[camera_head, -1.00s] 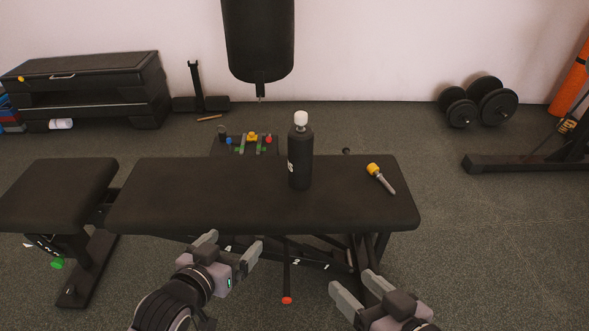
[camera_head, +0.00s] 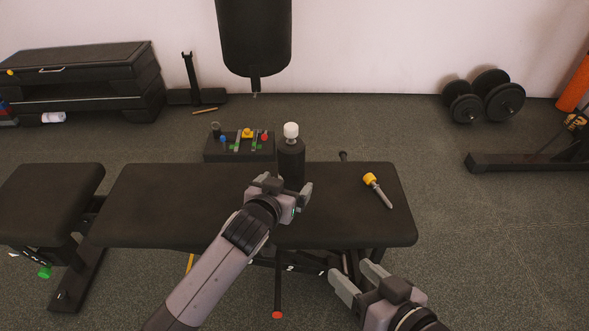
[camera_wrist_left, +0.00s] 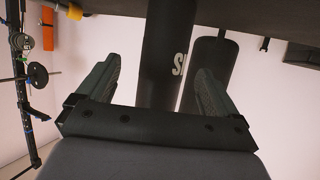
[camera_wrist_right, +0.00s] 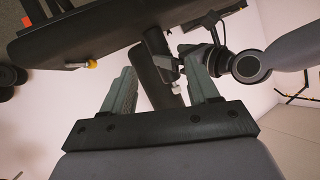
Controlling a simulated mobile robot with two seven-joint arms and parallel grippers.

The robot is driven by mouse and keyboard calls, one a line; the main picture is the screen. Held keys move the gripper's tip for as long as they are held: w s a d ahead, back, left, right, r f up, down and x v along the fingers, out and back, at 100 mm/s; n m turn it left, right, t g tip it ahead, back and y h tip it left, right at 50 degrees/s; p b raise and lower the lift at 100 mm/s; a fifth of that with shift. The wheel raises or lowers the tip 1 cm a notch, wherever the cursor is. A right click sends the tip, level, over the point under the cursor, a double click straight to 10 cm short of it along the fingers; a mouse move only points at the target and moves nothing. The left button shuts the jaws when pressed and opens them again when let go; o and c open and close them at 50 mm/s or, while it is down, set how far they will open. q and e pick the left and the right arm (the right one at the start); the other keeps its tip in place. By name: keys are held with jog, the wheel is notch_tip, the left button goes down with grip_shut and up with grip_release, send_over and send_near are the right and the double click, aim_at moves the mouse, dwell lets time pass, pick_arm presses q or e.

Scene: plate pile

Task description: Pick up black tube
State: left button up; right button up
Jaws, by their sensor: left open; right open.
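The black tube (camera_head: 291,160) is an upright black bottle with a white cap, standing on the dark padded bench (camera_head: 170,205). My left gripper (camera_head: 289,188) is open right in front of it and hides its lower part in the head view. In the left wrist view the tube (camera_wrist_left: 166,50), with white lettering, shows between the open fingers (camera_wrist_left: 155,85). I cannot tell whether they touch it. My right gripper (camera_head: 359,282) is open and empty, in front of the bench and to the right. The right wrist view shows the white cap (camera_wrist_right: 177,90) beyond its fingers.
A yellow-headed grey tool (camera_head: 377,189) lies on the bench right of the tube. A hanging black punching bag (camera_head: 254,40) is behind. A dark box with coloured items (camera_head: 238,148) sits behind the bench. The bench top's left half is clear.

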aim_at(287, 182)
pick_arm(q)
jog(key=shift+b+x, duration=0.6)
jog(key=shift+x, duration=0.4)
jog(key=x, duration=0.1)
jog(key=b+x, duration=0.2)
jog(key=shift+w+a+f, duration=0.1)
jog(key=shift+a+f, duration=0.1)
jog(key=shift+a, duration=0.05)
jog(key=shift+w+d+f+b, duration=0.1)
jog(key=shift+w+d+b, duration=0.15)
jog(key=shift+w, duration=0.3)
pick_arm(e)
jog(key=shift+a+f+t+y, duration=0.2)
jog(key=shift+f+t+y, duration=0.1)
jog(key=shift+t, duration=0.1)
